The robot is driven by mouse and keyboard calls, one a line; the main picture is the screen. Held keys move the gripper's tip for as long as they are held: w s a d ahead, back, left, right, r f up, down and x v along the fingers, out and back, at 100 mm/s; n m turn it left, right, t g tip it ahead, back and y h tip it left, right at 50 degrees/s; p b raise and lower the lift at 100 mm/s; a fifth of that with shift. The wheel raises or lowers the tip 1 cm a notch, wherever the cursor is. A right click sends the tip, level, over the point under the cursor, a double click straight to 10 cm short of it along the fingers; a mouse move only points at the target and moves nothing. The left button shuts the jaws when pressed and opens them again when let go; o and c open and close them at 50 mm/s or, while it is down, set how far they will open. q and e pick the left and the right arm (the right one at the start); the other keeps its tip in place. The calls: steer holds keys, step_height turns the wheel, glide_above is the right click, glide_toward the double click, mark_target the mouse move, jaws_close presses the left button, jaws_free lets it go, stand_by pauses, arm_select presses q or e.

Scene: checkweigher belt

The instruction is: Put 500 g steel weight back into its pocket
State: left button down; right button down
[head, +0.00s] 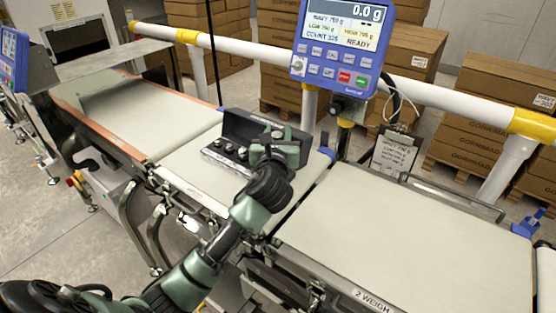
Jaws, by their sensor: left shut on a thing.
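An open dark weight case (262,129) with its lid raised at the back stands on the middle belt section. Several small steel weights (229,150) sit in its pockets, left of my gripper. My left gripper (275,145) is at the right part of the case, its arm reaching in from the lower left. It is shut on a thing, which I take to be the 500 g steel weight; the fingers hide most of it. I cannot tell whether it touches the case or hangs above a pocket. My right gripper is not in view.
A blue checkweigher display (343,45) stands behind the belt, reading 0.0 g and READY. The right belt (410,235) and left belt (150,115) are bare. A white rail with yellow bands (425,95) runs behind. Stacked cartons (400,65) stand on pallets beyond.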

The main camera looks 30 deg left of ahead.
arm_select(q)
step_height(320, 180, down, 8)
steer(key=shift+r+b, duration=0.1)
steer(key=shift+b, duration=0.65)
steer(key=c, duration=1.3)
jaws_free()
steer(key=shift+c, duration=0.2)
steer(key=shift+o, duration=0.4)
steer(key=shift+s+d, duration=0.1)
steer(key=shift+s, duration=0.05)
steer(key=v, duration=1.1)
steer(key=shift+s+d, duration=0.15)
steer(key=shift+s, duration=0.2)
